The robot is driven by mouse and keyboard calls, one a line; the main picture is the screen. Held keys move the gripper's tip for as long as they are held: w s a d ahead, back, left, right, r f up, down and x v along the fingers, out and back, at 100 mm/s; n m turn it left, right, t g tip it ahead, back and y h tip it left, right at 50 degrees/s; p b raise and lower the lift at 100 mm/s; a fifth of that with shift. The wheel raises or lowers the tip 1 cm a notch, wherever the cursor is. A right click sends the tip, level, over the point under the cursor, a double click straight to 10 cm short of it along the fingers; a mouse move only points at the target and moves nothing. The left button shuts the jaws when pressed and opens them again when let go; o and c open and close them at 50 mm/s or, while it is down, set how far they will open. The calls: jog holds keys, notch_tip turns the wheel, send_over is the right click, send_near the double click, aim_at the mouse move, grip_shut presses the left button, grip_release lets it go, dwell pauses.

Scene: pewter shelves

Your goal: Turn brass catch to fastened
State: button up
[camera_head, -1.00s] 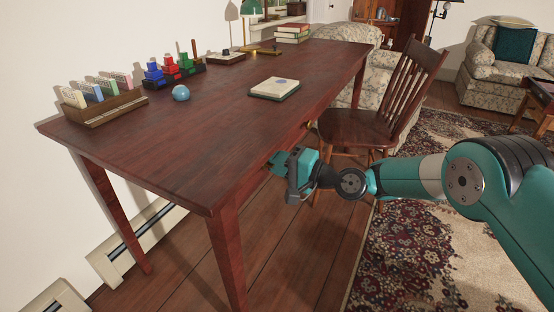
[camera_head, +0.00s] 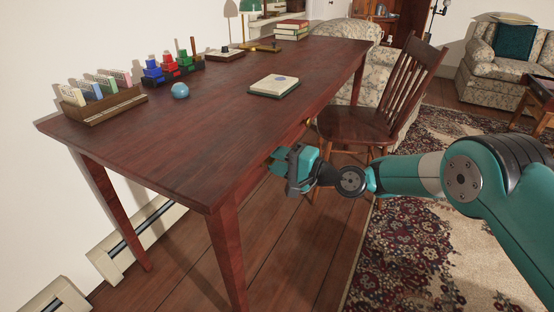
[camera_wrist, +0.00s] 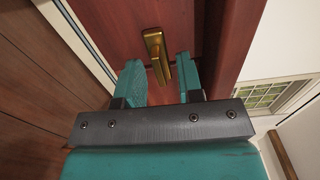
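The brass catch (camera_wrist: 155,45) is on the dark red wooden face below the tabletop, in the upper middle of the wrist view. It is a long brass piece lying nearly along the picture's height, with its lower end leaning slightly right. My gripper (camera_wrist: 160,72) is open, with one teal finger on each side of the catch's lower end. A gap shows on the left; the right finger is close, and I cannot tell if it touches. In the head view my gripper (camera_head: 285,160) is at the table's near long side, below the top; its fingertips are partly hidden.
The wooden table (camera_head: 215,130) carries a book (camera_head: 274,86), a blue ball (camera_head: 180,90), a card rack (camera_head: 103,102) and colored blocks (camera_head: 174,70). A wooden chair (camera_head: 365,125) stands close behind my gripper. Floor is open in front of the table.

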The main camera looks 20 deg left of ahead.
jog(key=s+d+b, duration=0.1)
jog(key=d+b, duration=0.3)
jog(key=d, duration=1.3)
jog(key=shift+s+d, duration=0.15)
jog(key=shift+s, duration=0.05)
